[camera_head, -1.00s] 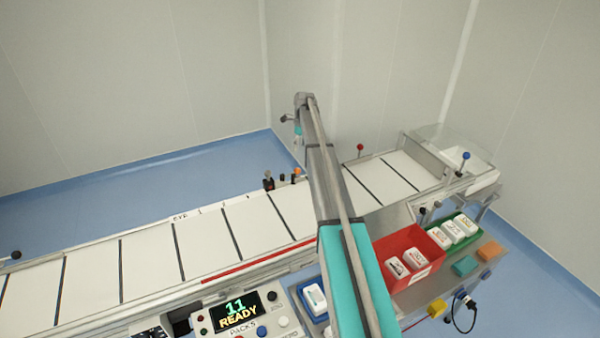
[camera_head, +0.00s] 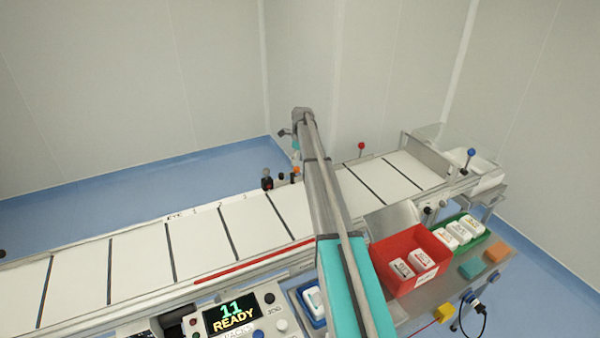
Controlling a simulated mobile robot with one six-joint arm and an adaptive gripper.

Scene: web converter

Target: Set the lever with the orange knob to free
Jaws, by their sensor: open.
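The lever with the orange knob (camera_head: 296,170) stands at the far edge of the conveyor, just left of my arm. Its lower part is partly hidden, and I cannot read any position label by it. My gripper (camera_head: 296,156) is at the far end of my arm, just above the orange knob in the picture. It is small and partly hidden by the arm, and its fingers are hard to make out. It is open, with nothing seen in it. I cannot tell whether it touches the knob.
Dark-knobbed levers (camera_head: 267,172) stand close left of the orange one. A red-knobbed lever (camera_head: 361,147) and a blue-knobbed lever (camera_head: 471,153) are to the right. The white conveyor (camera_head: 140,254) lies below my arm. A red bin (camera_head: 385,250) and a panel reading "11 READY" (camera_head: 230,315) are in front.

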